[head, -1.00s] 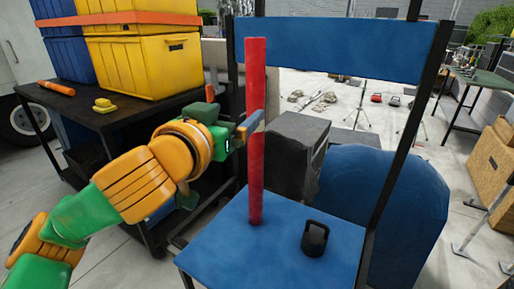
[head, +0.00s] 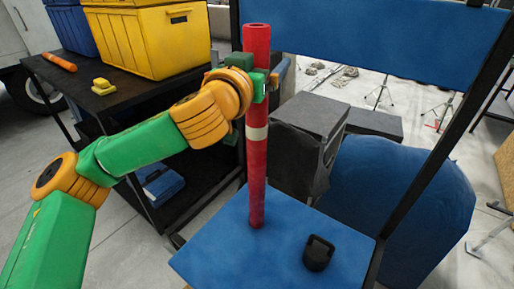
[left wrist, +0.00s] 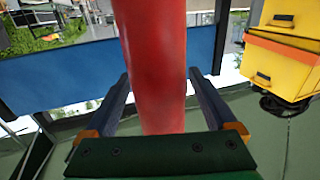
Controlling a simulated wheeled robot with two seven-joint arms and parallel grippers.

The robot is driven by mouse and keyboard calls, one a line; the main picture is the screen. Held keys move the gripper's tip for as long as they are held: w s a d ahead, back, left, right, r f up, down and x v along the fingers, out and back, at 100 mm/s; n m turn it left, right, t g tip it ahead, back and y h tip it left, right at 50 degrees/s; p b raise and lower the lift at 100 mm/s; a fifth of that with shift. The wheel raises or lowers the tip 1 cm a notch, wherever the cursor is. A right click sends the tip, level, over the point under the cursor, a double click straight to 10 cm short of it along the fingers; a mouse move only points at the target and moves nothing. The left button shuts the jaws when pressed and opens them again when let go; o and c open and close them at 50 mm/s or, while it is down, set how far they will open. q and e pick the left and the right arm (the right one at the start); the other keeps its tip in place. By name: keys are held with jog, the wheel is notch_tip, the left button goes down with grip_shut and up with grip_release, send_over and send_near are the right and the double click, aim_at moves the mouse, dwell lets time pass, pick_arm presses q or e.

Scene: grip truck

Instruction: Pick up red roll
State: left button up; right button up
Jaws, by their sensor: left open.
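The red roll (head: 257,180) is a tall tube with a pale band near its middle. It stands upright on a blue platform (head: 215,245). My left gripper (head: 278,76) is at the roll's upper part, above the band. In the left wrist view the roll (left wrist: 152,50) stands between the two open fingers of the gripper (left wrist: 160,84), with a gap showing on the right side. The roll's top is visible in the head view, and part of the gripper is hidden behind the roll. My right gripper is not in view.
A black kettlebell-like weight (head: 319,253) sits on the platform, right of the roll. A blue panel (head: 390,40) and dark posts stand behind. A dark cart (head: 105,110) at left carries yellow and blue crates. A dark box (head: 300,150) stands behind the roll.

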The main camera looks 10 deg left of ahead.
pick_arm(q)
jog(key=shift+w+f, duration=0.2)
jog(key=shift+w, duration=0.15)
jog(key=shift+s+r, duration=0.15)
jog(key=shift+s, duration=0.15)
jog(key=c, duration=1.4)
jog(key=shift+w, duration=0.1)
grip_shut()
jog(key=shift+r, duration=0.1)
